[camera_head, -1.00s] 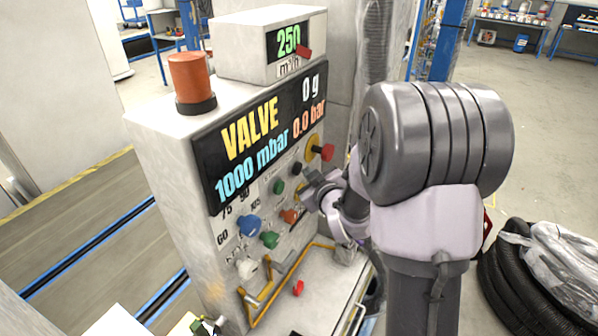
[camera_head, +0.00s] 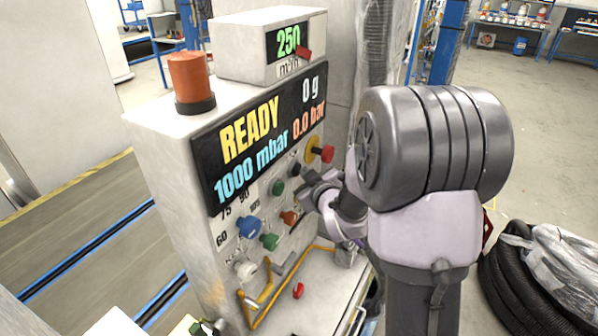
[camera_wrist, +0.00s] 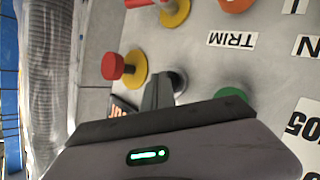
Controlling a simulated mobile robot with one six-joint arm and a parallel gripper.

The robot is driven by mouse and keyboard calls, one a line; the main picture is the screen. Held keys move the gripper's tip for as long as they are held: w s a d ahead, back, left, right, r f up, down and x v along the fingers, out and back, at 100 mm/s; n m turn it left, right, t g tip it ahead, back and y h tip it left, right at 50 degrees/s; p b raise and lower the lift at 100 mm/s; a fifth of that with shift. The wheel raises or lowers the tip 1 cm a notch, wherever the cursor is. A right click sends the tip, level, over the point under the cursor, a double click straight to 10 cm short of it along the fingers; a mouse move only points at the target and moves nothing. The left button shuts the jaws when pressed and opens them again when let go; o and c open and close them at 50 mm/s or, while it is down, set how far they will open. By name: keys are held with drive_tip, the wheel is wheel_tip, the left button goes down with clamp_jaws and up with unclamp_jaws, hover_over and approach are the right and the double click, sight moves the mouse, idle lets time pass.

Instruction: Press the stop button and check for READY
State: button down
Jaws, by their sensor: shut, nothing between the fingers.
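The panel's display (camera_head: 248,136) reads READY in yellow, with 1000 mbar, 0 g and 0.0 bar. My gripper (camera_head: 307,181) is shut and empty, its tips close to the panel face. In the wrist view, the closed fingers (camera_wrist: 158,88) are right beside a dark round button (camera_wrist: 178,79) and partly cover it. I cannot tell whether they touch it. The dark button (camera_head: 295,169) shows just above my gripper in the head view. No readable label marks a stop button. A red button on a yellow disc (camera_head: 327,153) is further right; it also shows in the wrist view (camera_wrist: 113,66).
Green (camera_head: 278,187), orange (camera_head: 289,217) and blue (camera_head: 249,226) knobs are close by on the panel. A yellow bent rail (camera_head: 262,299) and a ledge lie below. Black hoses (camera_head: 510,280) lie on the floor at right.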

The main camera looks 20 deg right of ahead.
drive_tip(key=shift+w, duration=0.1)
idle(0.4)
drive_tip(key=shift+s+d+b, duration=0.45)
drive_tip(key=shift+s+b, duration=0.05)
drive_tip(key=shift+s, duration=0.2)
drive_tip(key=s+d, duration=0.1)
drive_tip(key=s, duration=0.1)
drive_tip(key=s+d+b, duration=0.1)
drive_tip(key=s+d, duration=0.1)
idle(0.8)
